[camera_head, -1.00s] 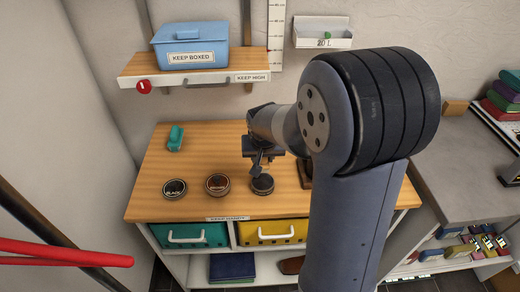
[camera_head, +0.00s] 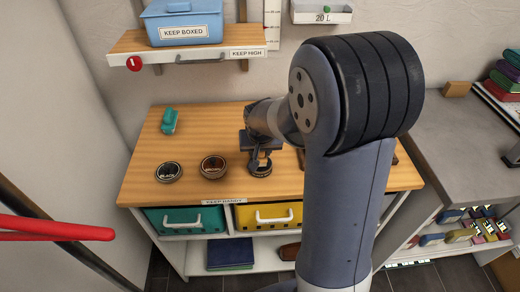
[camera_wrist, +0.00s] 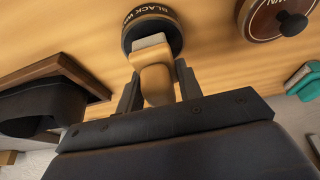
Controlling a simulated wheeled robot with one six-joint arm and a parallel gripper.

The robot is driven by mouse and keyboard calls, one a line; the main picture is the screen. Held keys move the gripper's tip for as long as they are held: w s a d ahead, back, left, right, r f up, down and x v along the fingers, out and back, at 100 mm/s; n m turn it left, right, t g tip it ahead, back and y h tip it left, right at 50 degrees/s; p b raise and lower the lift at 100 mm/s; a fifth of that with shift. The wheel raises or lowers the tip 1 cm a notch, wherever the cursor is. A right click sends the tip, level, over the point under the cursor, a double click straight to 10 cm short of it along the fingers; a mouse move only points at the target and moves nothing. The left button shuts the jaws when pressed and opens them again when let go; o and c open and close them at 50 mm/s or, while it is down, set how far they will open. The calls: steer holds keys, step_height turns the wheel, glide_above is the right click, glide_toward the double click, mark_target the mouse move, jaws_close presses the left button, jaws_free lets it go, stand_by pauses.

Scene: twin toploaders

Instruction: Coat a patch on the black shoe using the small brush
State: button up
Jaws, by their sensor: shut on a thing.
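My gripper (camera_head: 260,163) is shut on the small brush (camera_wrist: 155,80), which has a tan handle and a pale tip. In the wrist view the brush tip overlaps the rim of an open-looking dark tin (camera_wrist: 152,24) lettered "BLACK W…"; I cannot tell whether they touch. This tin (camera_head: 261,171) sits right under my gripper in the head view. The black shoe (camera_wrist: 45,103) appears dark and partly cut off at the left of the wrist view, by a brown wooden block (camera_wrist: 70,68). In the head view my arm hides most of that spot.
A tin marked BLACK (camera_head: 168,172) and a brown-labelled tin (camera_head: 214,167) stand left of my gripper on the wooden top (camera_head: 190,145). A teal object (camera_head: 169,121) lies behind them. A shelf (camera_head: 195,52) with a blue box (camera_head: 184,22) overhangs the back. The left-front top is clear.

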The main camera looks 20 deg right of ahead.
steer(key=shift+s+f+b, duration=0.1)
steer(key=shift+f+b, duration=0.5)
stand_by(2.1)
steer(key=shift+r, duration=0.1)
steer(key=shift+r+p, duration=2.5)
steer(key=shift+r, duration=1.05)
steer(key=shift+f, duration=0.1)
